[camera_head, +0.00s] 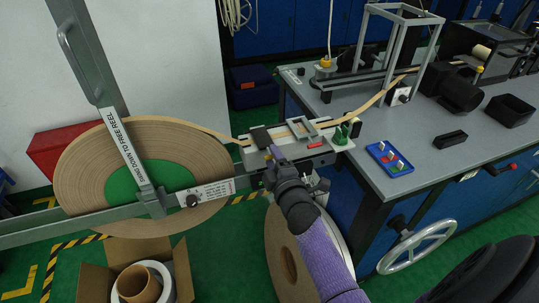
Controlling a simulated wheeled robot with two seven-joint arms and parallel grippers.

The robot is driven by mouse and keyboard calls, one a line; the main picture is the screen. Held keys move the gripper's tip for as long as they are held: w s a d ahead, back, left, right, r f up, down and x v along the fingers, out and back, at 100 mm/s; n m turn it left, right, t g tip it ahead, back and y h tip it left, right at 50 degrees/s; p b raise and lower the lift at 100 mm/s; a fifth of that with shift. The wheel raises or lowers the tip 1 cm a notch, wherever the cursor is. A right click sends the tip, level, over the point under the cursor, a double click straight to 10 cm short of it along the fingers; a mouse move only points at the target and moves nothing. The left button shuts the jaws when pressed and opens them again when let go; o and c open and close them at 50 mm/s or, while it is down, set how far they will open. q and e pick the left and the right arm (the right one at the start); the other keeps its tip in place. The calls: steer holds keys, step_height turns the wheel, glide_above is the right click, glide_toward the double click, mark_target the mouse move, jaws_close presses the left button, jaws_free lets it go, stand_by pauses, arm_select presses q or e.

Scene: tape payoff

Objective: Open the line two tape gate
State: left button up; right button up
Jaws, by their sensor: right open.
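A large brown tape reel (90,170) with a green hub stands at the left. Tape runs from the reel to a pale guide block (258,157) with a dark cap (261,137) and a metal frame (302,128). I cannot tell which part is named the line two tape gate. My right gripper (271,158) is open at the front edge of the guide block, below the dark cap; its fingertips are small, and contact is unclear. My left gripper is not in view.
A grey bench (430,150) holds a blue tray (389,158) of small coloured parts and black boxes. A handwheel (418,247) sticks out from its front. Another reel (283,250) stands below my right gripper. An open carton (95,283) sits on the floor.

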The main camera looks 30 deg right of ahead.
steer(key=shift+x, duration=0.85)
jaws_close()
stand_by(0.4)
